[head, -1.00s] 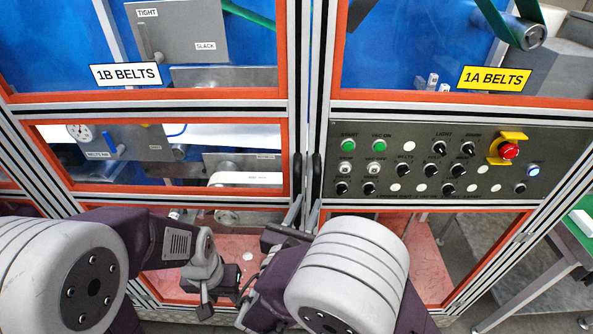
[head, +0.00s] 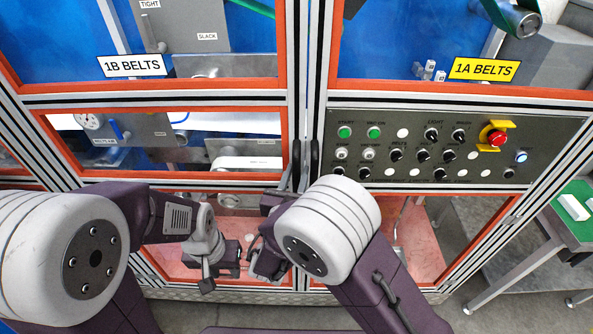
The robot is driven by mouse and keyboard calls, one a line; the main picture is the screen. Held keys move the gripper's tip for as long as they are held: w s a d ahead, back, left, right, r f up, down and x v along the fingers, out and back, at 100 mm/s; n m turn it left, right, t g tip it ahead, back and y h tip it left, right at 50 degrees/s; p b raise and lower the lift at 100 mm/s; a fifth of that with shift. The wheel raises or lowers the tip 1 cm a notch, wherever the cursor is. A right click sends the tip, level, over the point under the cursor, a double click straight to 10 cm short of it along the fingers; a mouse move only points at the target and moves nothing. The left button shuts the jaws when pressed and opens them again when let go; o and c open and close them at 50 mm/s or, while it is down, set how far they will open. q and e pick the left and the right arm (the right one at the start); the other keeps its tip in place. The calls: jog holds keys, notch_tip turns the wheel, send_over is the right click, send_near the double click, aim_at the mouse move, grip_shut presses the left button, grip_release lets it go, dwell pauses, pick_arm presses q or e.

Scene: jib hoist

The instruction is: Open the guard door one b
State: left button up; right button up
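Guard door 1B is the left orange-framed door with the white "1B BELTS" label (head: 136,65); it looks shut. Its dark upright handle (head: 297,160) is at the door's right edge, beside the similar handle (head: 315,158) of door 1A. My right gripper (head: 294,180) points up at the lower end of the 1B handle. Its two grey fingers are apart, seemingly on either side of the handle; I cannot tell whether they touch it. My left gripper (head: 207,284) hangs low in front of the lower panel, away from the handles; its fingers are too unclear to judge.
A control panel (head: 440,150) with buttons, knobs and a red emergency stop (head: 497,138) is right of the handles. Door 1A has a yellow "1A BELTS" label (head: 484,70). A green-topped table (head: 575,215) stands at the far right. Grey floor is open at lower right.

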grip_shut()
dwell(1.4)
